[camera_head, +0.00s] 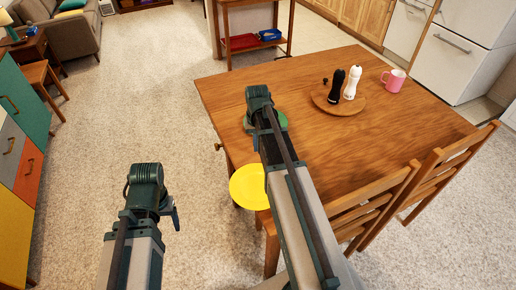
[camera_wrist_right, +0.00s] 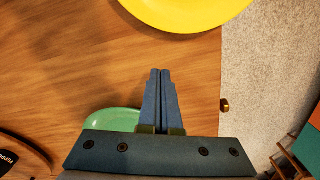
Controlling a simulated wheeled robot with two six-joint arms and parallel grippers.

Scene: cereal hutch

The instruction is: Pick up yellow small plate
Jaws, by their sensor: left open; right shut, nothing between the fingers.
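The yellow small plate (camera_head: 252,187) lies at the near-left corner of the wooden table, partly over the edge. My right arm passes just right of it. It also shows at the top of the right wrist view (camera_wrist_right: 188,10), beyond the fingertips. My right gripper (camera_wrist_right: 160,73) is shut and empty above the table, apart from the yellow plate. In the head view its fingers are hidden below the wrist. My left gripper (camera_head: 172,210) is open and away from the table, over the carpet at the lower left; its fingers are mostly hidden.
A green plate (camera_wrist_right: 112,118) lies on the table (camera_head: 340,140) below my right wrist. A round wooden board (camera_head: 326,101) holds a black shaker (camera_head: 336,86) and a white shaker (camera_head: 352,83). A pink mug (camera_head: 393,82) stands beyond. Chairs (camera_head: 440,170) line the near-right side.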

